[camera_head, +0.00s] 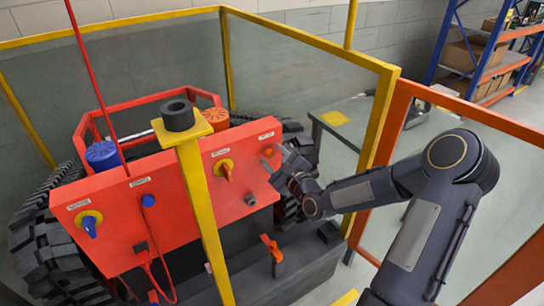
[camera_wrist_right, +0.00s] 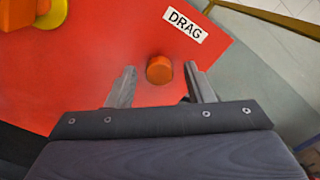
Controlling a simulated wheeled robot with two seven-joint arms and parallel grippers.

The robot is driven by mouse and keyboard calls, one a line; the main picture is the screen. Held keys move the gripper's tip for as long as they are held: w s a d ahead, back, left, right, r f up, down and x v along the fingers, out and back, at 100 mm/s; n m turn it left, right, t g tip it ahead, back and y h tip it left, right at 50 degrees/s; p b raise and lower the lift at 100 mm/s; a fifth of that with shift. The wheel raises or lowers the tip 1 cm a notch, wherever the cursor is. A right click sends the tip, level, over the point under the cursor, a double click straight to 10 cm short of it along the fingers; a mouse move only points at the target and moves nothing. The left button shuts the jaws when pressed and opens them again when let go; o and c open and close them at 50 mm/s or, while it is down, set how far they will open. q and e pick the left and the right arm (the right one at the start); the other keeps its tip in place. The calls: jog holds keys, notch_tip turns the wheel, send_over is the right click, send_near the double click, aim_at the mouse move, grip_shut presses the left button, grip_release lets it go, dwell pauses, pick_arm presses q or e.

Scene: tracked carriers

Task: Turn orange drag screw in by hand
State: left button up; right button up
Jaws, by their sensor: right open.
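The orange drag screw (camera_wrist_right: 159,69) is a short round knob on the red panel, just below the white DRAG label (camera_wrist_right: 185,25). It also shows in the head view (camera_head: 268,152) at the panel's right end. My right gripper (camera_head: 272,160) is at the panel there. In the right wrist view its two grey fingers (camera_wrist_right: 160,76) are open, one on each side of the screw, with a visible gap on both sides. How deep the fingertips reach along the screw I cannot tell. My left gripper is out of view.
The red panel (camera_head: 115,232) carries an orange handle on a yellow disc (camera_head: 224,168), a blue handle (camera_head: 90,227) and a dark knob (camera_head: 250,199). A yellow post (camera_head: 203,215) stands in front. A yellow-framed clear guard and an orange frame (camera_head: 395,125) stand near my right arm.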

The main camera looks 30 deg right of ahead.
jog(key=n+b, duration=0.4)
jog(key=n, duration=0.1)
jog(key=n+b, duration=0.1)
jog(key=n, duration=0.1)
jog(key=shift+a+f+n+b, duration=0.1)
jog(key=shift+f+n+b, duration=0.3)
jog(key=shift+r+n, duration=0.2)
jog(key=shift+n, duration=0.4)
jog(key=n+b, duration=0.8)
jog(key=shift+f, duration=0.25)
jog(key=shift+r+n+b, duration=0.3)
jog(key=shift+n+b, duration=0.05)
jog(key=shift+n, duration=0.65)
jog(key=n+b, duration=0.6)
jog(key=n, duration=0.1)
jog(key=shift+f+b, duration=0.35)
jog(key=shift+b, duration=0.05)
jog(key=shift+r+n+b, duration=0.15)
jog(key=shift+n+b, duration=0.2)
jog(key=shift+n, duration=0.55)
jog(key=shift+r+n, duration=0.3)
jog(key=shift+n, duration=0.1)
jog(key=shift+r, duration=0.1)
